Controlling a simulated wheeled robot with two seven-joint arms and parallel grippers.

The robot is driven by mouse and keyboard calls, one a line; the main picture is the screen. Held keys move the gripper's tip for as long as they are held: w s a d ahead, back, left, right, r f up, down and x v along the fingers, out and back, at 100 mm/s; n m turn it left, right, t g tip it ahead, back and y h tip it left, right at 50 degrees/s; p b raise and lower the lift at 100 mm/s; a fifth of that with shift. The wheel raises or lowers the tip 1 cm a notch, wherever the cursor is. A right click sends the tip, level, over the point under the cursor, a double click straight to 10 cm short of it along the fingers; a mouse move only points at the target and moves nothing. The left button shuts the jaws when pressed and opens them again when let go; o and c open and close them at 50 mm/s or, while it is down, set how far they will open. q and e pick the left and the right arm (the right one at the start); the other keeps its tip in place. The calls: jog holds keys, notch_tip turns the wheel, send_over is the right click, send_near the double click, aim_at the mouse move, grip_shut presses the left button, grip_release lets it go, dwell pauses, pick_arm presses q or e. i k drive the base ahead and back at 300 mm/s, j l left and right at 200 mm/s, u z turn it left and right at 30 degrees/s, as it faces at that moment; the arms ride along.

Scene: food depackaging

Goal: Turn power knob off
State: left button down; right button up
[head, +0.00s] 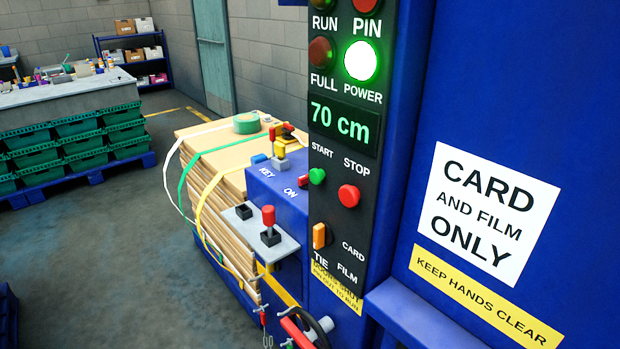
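I cannot tell which is the power knob. On the dark control panel (336,205) the white-green POWER lamp (361,61) is lit, and the display (340,122) reads 70 cm. An orange selector (319,236) stands upright between TIE and CARD/FILM. Neither of my grippers shows in the view.
A red-topped lever (269,222) stands on a grey plate, and a red STOP button (349,195) is on the panel. Strapped cardboard (222,185) is behind. Green crates (82,142) stand at the left. The floor between is clear.

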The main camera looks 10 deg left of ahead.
aim_at(304, 181)
jog(key=i+j+z, duration=0.15)
jog(key=j+z, duration=0.15)
jog(key=j, duration=0.55)
jog(key=j+z, duration=0.3)
jog(key=j, duration=0.55)
jog(key=i+j, duration=0.05)
